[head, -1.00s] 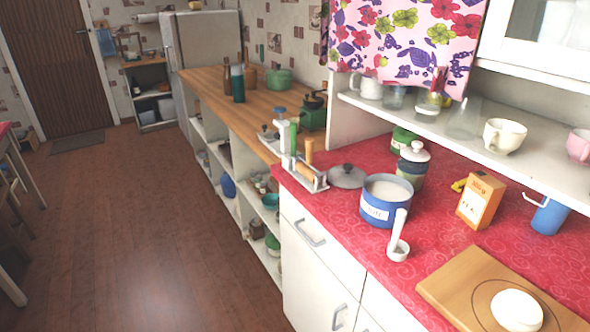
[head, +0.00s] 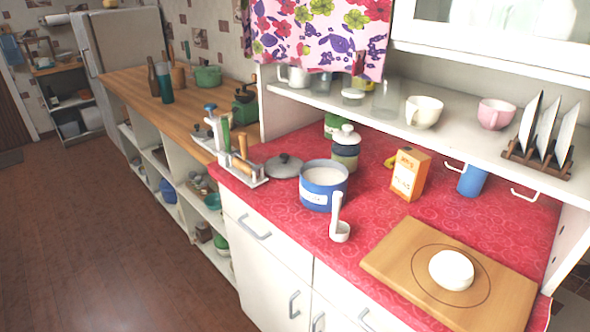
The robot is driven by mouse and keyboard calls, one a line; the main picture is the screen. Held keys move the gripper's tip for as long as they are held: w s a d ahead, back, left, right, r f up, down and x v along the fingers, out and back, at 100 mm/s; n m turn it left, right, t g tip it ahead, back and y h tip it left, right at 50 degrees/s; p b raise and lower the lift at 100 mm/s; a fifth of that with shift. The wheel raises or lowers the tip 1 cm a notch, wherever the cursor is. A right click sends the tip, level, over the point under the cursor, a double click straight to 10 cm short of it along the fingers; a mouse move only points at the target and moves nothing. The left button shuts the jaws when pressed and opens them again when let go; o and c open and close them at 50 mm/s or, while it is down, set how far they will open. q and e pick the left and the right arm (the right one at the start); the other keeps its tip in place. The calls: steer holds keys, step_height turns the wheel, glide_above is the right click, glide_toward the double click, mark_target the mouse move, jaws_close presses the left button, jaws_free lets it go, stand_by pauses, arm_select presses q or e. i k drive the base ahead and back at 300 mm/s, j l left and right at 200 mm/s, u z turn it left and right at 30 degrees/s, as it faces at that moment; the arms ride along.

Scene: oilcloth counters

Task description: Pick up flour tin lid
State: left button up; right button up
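A dark grey round lid (head: 284,165) with a small knob lies flat on the red oilcloth counter (head: 375,207). It is just left of and behind an open blue tin (head: 323,187) with a white label and white powder inside. The label is too small to read. Neither of my grippers shows in the head view.
A rack with upright tools (head: 238,168) stands left of the lid at the counter's edge. A lidded jar (head: 345,149) stands behind the tin, a white scoop (head: 339,220) in front. An orange box (head: 409,174) and a wooden board (head: 400,262) with dough are to the right.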

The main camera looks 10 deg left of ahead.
mark_target(285, 165)
steer(key=i+j+z, duration=0.2)
steer(key=j, duration=0.2)
steer(key=i+j+z, duration=0.15)
steer(key=j, duration=0.25)
steer(key=i+j+z, duration=0.2)
steer(key=j, duration=0.2)
steer(key=k, duration=0.1)
